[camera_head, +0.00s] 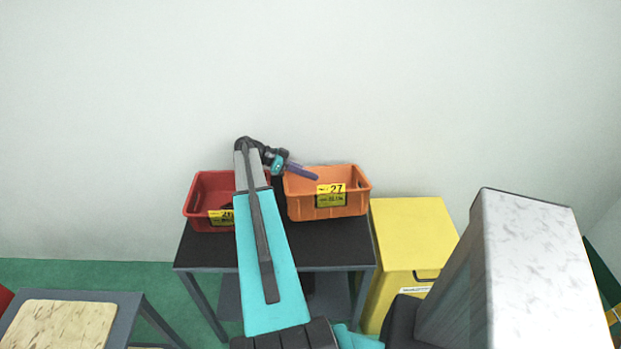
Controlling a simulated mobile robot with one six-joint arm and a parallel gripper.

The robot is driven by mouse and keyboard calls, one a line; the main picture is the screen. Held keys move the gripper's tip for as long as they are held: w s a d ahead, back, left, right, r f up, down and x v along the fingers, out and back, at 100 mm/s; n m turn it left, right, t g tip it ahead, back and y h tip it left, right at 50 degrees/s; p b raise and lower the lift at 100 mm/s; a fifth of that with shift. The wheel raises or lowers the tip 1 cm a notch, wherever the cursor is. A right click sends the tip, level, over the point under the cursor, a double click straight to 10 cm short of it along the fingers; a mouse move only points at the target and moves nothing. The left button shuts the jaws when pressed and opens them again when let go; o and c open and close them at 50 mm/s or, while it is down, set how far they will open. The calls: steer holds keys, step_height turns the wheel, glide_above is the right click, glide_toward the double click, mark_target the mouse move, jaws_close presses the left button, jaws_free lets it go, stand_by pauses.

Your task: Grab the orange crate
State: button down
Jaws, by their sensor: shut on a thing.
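The orange crate (300,210) stands on the right half of a dark-topped table and carries a yellow label reading 27. My gripper (303,172) reaches over the crate's back left part from the left, its purple-grey fingers at the crate's rim. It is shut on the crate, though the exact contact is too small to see. The crate looks level and at the table top; I cannot tell whether it is lifted. My teal and grey arm passes between the two crates and hides part of the table.
A red crate (198,212) with a label reading 26 stands left on the dark table (335,243), partly behind my arm. A yellow cabinet (405,225) stands at the right. A pale board (57,325) lies on another table at front left. A wall is behind.

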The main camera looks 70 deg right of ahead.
steer(key=shift+r+b, duration=0.3)
steer(key=shift+r, duration=0.45)
steer(key=shift+s+a+r+b, duration=0.45)
steer(key=shift+s+a+b, duration=0.3)
steer(key=shift+s+a, duration=1.15)
steer(key=shift+s+a+r+b, duration=0.4)
steer(key=shift+s+a+b, duration=0.65)
steer(key=shift+s, duration=1.35)
steer(key=shift+s+a+r+b, duration=0.5)
steer(key=shift+s+a, duration=1.3)
steer(key=shift+s, duration=0.35)
steer(key=shift+w, duration=0.15)
